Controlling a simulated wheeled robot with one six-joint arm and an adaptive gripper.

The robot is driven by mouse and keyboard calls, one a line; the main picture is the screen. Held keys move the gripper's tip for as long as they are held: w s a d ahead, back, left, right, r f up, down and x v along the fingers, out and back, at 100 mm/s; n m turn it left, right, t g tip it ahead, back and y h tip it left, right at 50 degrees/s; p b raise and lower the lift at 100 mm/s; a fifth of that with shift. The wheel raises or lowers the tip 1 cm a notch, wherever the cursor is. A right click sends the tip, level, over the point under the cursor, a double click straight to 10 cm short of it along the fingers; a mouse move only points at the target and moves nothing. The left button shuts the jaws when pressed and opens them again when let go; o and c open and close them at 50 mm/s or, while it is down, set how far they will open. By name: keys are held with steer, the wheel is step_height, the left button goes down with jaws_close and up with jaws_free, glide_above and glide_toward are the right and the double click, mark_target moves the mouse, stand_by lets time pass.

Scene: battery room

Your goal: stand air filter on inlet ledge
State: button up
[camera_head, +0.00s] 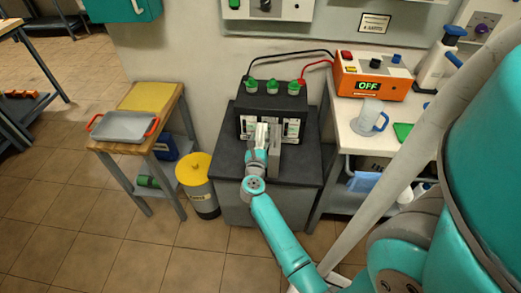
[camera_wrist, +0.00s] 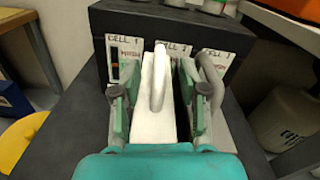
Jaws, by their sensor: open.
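My gripper (camera_head: 262,158) is over the black bench top in front of the black battery box. In the wrist view its two green-and-grey fingers (camera_wrist: 160,105) are apart. A white upright slab with a loop handle (camera_wrist: 157,72) stands between them, closer to the left finger; it may be the air filter. I cannot tell whether either finger touches it. A grey slab (camera_head: 275,158) stands just right of the gripper, and a grey loop handle (camera_wrist: 211,78) shows behind the right finger. No inlet ledge can be made out for certain.
The black battery box (camera_head: 271,104) carries green-capped terminals and cell labels. An orange charger (camera_head: 373,80) reading OFF and a clear jug (camera_head: 370,115) stand on the right bench. A grey tray (camera_head: 124,126) lies on the left wooden table, beside a yellow-lidded bin (camera_head: 198,190).

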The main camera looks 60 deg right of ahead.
steer(key=shift+x, duration=1.45)
steer(key=shift+c, duration=0.3)
jaws_close()
steer(key=shift+r, duration=0.1)
